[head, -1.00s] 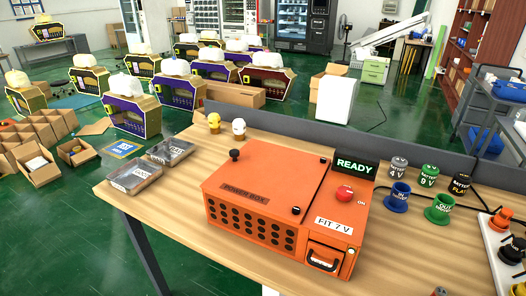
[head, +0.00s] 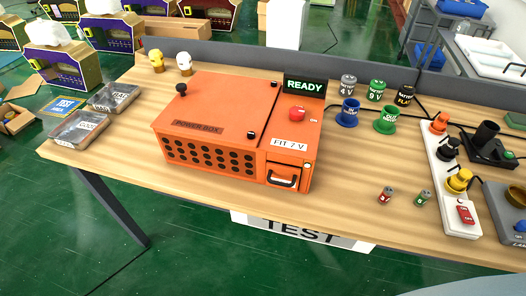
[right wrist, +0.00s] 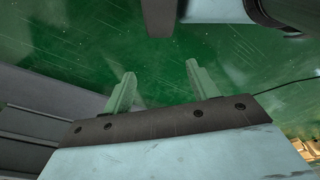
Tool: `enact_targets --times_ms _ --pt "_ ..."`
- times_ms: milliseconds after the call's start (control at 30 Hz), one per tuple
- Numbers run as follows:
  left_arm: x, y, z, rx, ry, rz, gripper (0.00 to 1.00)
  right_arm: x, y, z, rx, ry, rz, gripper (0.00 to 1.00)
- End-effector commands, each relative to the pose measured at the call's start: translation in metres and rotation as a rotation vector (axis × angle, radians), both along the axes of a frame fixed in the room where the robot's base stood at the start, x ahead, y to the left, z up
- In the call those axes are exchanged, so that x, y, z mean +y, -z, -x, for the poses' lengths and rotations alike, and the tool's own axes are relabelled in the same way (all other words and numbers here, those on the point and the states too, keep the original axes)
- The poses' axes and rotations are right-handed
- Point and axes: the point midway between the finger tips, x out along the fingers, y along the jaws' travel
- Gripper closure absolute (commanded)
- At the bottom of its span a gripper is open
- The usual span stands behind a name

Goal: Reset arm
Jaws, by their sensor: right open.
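My right gripper (right wrist: 160,85) shows in the right wrist view with its two green fingers spread apart and nothing between them. Green floor lies beyond the fingers. Neither gripper shows in the head view; my left gripper is out of sight. In the head view, the orange power box (head: 215,130) stands on the wooden table with its lid shut. A READY sign (head: 305,86) stands at its back right, and a FIT 7 V label (head: 289,144) and red button (head: 297,114) are on its right part.
Batteries and cups, including a blue cup (head: 347,114) and green cup (head: 386,122), stand right of the box. A white panel (head: 450,170) with plugs is at right. The front-left tabletop is clear.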

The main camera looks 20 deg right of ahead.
Motion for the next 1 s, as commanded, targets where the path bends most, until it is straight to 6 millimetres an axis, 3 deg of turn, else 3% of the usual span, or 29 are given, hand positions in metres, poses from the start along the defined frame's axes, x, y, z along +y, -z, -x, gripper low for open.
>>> enact_targets --times_ms 100,300,1000 --pt "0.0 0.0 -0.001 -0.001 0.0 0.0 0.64 -0.007 0.022 0.036 0.026 -0.005 0.005 0.41" --pt "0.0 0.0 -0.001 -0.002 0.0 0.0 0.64 -0.014 0.036 0.069 0.039 -0.009 0.007 0.41" --pt "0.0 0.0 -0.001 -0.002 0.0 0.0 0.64 -0.015 0.037 0.073 0.042 -0.011 0.007 0.41"
